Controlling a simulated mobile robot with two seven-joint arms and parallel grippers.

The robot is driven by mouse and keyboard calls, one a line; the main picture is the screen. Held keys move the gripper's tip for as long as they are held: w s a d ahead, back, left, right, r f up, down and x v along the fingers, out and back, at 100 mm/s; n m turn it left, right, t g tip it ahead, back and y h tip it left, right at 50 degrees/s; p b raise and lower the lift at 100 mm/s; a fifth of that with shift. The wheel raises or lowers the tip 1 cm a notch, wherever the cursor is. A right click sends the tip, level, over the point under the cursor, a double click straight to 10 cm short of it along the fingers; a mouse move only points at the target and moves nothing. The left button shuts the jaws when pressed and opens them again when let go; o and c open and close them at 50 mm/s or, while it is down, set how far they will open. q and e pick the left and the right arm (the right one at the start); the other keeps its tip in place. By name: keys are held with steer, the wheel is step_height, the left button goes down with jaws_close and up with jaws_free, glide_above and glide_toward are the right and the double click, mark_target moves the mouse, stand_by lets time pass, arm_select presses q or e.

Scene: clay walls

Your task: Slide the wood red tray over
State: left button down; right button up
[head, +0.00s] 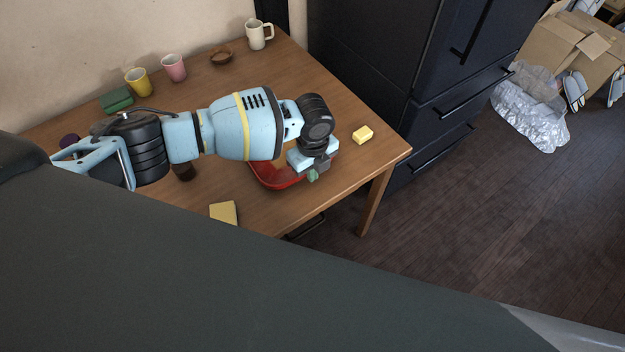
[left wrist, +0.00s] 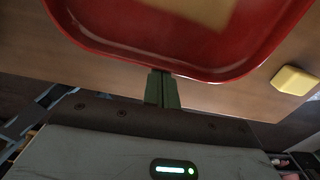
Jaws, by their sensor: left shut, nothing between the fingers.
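The red tray (head: 268,178) lies on the wooden table near its front edge. My left arm covers much of it in the head view. In the left wrist view the tray (left wrist: 120,40) fills the top, with a tan patch on its inner floor. My left gripper (head: 313,175) is at the tray's near right side, with green fingertips pointing down. In the left wrist view the shut fingers (left wrist: 161,88) are at the tray's rim; I cannot tell if they touch it. Nothing is between them. My right gripper is not in view.
A yellow block (head: 362,135) lies right of the tray and a yellow wedge (head: 224,212) lies at the front edge. Mugs (head: 173,68), a brown bowl (head: 221,55) and a green block (head: 117,98) stand at the back. A dark cabinet (head: 385,60) stands beyond the table's right side.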

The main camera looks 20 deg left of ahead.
arm_select(q)
steer(key=w+a, duration=0.2)
steer(key=a, duration=0.1)
steer(key=w+a+b, duration=0.1)
steer(key=shift+a+f, duration=0.25)
steer(key=shift+a, duration=0.15)
steer(key=w+a+b, duration=0.1)
steer(key=w+a, duration=0.1)
steer(key=w+a+b, duration=0.1)
steer(key=w+a, duration=0.2)
steer(key=shift+a+f, duration=0.2)
steer(key=shift+a, duration=0.1)
steer(key=w+a+b, duration=0.1)
steer(key=a, duration=0.1)
steer(key=w+a+b, duration=0.1)
steer(key=a, duration=0.1)
steer(key=w+a+b, duration=0.2)
steer(key=shift+w+r, duration=0.1)
steer(key=shift+r, duration=0.05)
steer(key=shift+w+a+r+b, duration=0.1)
steer(key=shift+w+a+b, duration=0.15)
steer(key=shift+a+b, duration=0.1)
steer(key=shift+w+a+r, duration=0.15)
steer(key=shift+a, duration=0.05)
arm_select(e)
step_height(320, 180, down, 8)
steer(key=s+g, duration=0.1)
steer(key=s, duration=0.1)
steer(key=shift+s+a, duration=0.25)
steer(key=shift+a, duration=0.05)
